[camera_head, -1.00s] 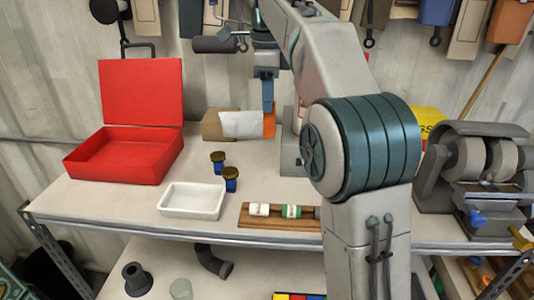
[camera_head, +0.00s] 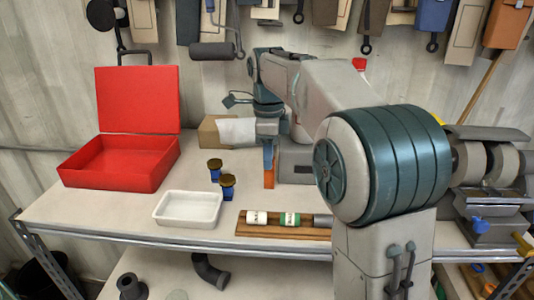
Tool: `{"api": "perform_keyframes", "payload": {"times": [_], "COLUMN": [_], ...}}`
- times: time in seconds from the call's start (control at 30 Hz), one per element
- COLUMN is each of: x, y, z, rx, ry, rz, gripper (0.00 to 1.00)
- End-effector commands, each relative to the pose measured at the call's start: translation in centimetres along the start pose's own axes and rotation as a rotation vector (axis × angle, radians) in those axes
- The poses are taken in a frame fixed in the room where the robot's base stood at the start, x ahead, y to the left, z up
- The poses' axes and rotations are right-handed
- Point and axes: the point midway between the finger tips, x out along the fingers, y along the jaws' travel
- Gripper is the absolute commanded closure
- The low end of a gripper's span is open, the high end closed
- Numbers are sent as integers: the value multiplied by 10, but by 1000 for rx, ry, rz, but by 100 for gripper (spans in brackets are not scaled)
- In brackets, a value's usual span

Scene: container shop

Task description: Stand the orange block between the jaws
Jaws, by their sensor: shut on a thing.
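My gripper (camera_head: 268,155) points down over the workbench and is shut on the orange block (camera_head: 269,177), a narrow upright piece. The block hangs below the blue fingers, close to the left side of a grey block-like fixture (camera_head: 296,168). My arm hides the fixture's upper and right parts, so its jaws cannot be made out. I cannot tell whether the orange block touches the bench or the fixture.
A cardboard box with white wrapping (camera_head: 236,132) stands behind the gripper. An open red case (camera_head: 115,165), two dark-topped blue pieces (camera_head: 227,187), a white tray (camera_head: 188,222) and a wooden rack (camera_head: 284,231) share the bench (camera_head: 110,205). A grinder-like machine (camera_head: 480,165) stands right.

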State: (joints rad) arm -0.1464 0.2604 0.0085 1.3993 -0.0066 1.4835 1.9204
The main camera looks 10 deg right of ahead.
Motion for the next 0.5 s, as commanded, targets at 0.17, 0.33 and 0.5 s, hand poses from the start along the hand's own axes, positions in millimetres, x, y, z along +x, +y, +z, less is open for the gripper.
{"api": "perform_keyframes", "payload": {"times": [0.17,0.33,0.5], "x": [-1,3,2], "y": [0,0,0], "z": [0,0,0], "rx": [0,0,0], "ry": [-1,-1,0], "rz": [-3,-3,-1], "gripper": [100,100,48]}}
